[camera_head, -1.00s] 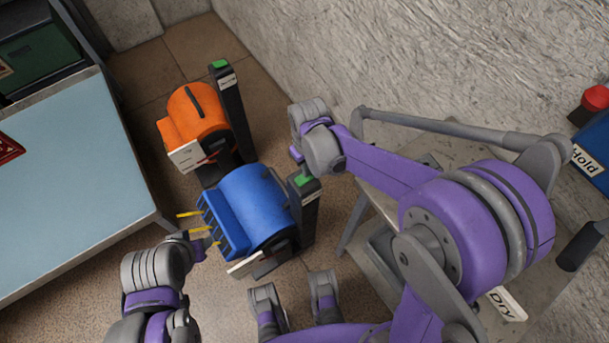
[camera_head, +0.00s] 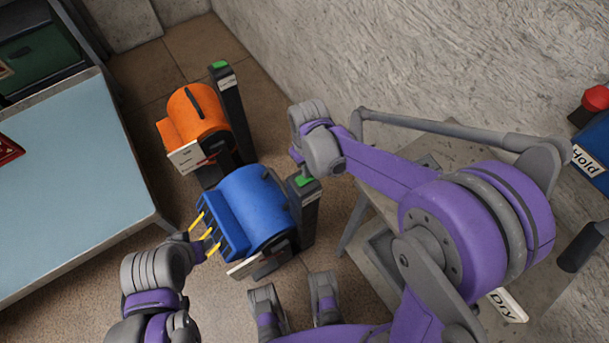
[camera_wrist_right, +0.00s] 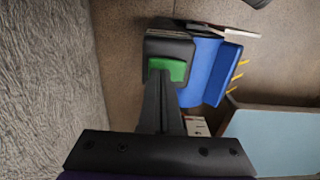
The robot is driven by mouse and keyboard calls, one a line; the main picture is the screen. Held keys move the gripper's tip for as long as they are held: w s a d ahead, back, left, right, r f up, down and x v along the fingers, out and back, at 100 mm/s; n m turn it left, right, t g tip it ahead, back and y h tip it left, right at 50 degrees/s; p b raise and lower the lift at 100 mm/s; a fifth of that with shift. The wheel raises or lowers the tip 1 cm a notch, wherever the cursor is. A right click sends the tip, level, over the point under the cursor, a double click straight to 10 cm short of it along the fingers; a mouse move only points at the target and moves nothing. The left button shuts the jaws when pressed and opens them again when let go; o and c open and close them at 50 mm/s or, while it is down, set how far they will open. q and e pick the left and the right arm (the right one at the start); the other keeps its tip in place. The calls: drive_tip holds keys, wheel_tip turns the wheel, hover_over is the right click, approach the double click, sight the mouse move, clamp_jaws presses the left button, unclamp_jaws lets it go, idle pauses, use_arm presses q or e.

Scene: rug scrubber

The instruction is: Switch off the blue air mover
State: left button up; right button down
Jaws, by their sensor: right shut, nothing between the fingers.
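The blue air mover (camera_head: 252,208) stands on the floor in the middle of the head view, with yellow streamers (camera_head: 207,234) at its front. A dark post at its right side carries a green switch (camera_head: 304,181) on top. My right gripper (camera_head: 295,158) is just above that post, pointing down. In the right wrist view its shut, empty fingers (camera_wrist_right: 161,82) overlap the near edge of the green switch (camera_wrist_right: 167,68); I cannot tell whether they touch it. My left gripper (camera_head: 196,246) is low by the streamers, its fingers too unclear to read.
An orange air mover (camera_head: 190,118) with its own green-topped post (camera_head: 230,105) stands behind the blue one. A light blue table (camera_head: 65,180) is on the left. A rough wall (camera_head: 400,60) rises behind. A grey stand (camera_head: 455,155) is partly behind my right arm.

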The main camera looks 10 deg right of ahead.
wheel_tip(320, 180, up, 6)
drive_tip(key=p, duration=0.4)
drive_tip(key=shift+r, duration=0.1)
idle(0.5)
drive_tip(key=s+d+r+m+t+p, duration=0.2)
drive_tip(key=s+d+r+p, duration=0.1)
drive_tip(key=s+r, duration=0.3)
drive_tip(key=s+d+r+m+t+p, duration=0.2)
drive_tip(key=s+d+r+t+p, duration=0.1)
drive_tip(key=s+r, duration=0.4)
drive_tip(key=shift+s+d, duration=0.3)
drive_tip(key=shift+s, duration=0.2)
